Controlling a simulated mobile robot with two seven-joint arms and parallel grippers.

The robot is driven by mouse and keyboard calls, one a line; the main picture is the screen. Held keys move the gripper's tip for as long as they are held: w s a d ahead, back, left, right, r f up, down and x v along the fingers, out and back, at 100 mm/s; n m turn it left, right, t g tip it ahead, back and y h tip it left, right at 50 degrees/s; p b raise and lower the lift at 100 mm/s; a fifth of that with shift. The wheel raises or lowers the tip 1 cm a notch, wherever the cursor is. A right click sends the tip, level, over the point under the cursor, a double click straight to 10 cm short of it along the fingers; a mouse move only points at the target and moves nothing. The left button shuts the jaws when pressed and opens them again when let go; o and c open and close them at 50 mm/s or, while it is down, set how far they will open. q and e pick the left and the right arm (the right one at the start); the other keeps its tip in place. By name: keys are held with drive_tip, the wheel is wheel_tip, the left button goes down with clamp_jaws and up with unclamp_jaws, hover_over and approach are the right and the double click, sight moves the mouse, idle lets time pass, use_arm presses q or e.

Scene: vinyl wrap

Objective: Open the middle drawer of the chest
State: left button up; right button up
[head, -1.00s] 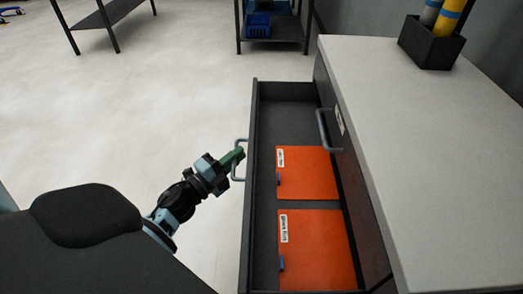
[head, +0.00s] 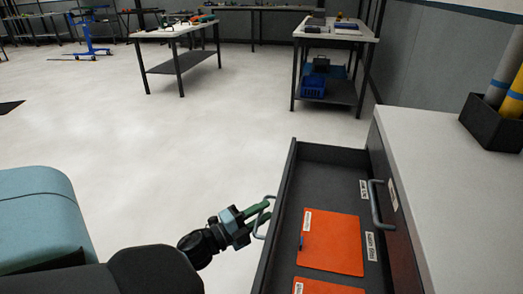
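The grey-topped chest (head: 425,190) stands at the right. A drawer (head: 332,178) below its closed top drawer is pulled well out to the left. Orange labelled cases (head: 332,240) lie inside it, with bare floor and white labels beside them. The grey bar handle (head: 258,234) is on the drawer's outer front. My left gripper (head: 263,210) is at this handle, its green fingers reaching across the bar. Two green finger edges show, but whether they are clamped on the bar is unclear. My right gripper is not in view.
The closed top drawer has its own handle (head: 376,206) above the open one. A dark holder (head: 493,122) with grey and yellow rolls stands on the chest. A bench (head: 335,30) and a table (head: 180,32) stand behind. The floor (head: 200,130) left of the drawer is clear.

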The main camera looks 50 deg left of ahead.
use_arm(q)
drive_tip(key=r+v, duration=0.1)
drive_tip(key=v, duration=0.6)
drive_tip(key=shift+s+f, duration=0.4)
drive_tip(key=shift+f, duration=0.05)
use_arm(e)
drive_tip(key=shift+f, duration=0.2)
